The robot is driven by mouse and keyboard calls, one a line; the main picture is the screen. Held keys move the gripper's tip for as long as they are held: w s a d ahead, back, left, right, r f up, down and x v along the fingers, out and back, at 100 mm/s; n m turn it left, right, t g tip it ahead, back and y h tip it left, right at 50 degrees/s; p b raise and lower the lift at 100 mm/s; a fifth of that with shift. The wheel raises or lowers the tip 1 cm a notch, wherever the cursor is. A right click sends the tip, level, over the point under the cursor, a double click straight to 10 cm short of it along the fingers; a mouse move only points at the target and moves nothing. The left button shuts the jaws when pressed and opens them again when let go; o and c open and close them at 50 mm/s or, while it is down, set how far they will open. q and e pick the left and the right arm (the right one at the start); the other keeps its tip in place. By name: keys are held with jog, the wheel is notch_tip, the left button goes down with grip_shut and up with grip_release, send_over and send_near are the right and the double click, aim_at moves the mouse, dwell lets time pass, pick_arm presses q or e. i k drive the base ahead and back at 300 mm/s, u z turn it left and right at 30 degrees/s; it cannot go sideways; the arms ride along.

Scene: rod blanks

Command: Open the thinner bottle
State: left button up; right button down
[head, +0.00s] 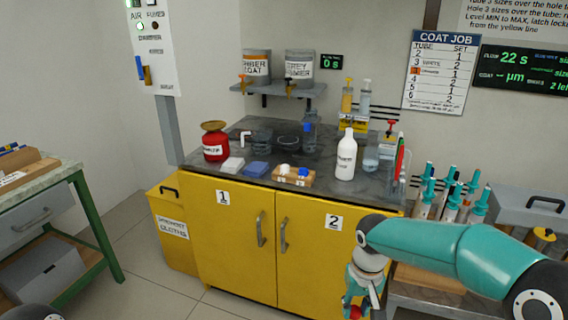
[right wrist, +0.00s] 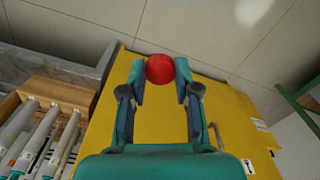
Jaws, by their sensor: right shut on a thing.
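My right gripper (head: 360,298) hangs in front of the yellow cabinet at the lower right. In the right wrist view (right wrist: 160,75) its two fingers are shut on a red round thing (right wrist: 160,69), which looks like a cap. The red thing also shows at the bottom of the head view (head: 354,312). A white bottle (head: 346,158) stands upright on the dark worktop, apart from the gripper. A clear bottle with a blue top (head: 310,135) stands further back. No readable label shows which one is the thinner bottle. My left gripper is out of view.
Teal-topped tools (head: 450,195) stand at the right.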

aim_at(347, 147)
jog(key=u, duration=0.2)
jog(key=i, duration=1)
jog(key=u, duration=0.05)
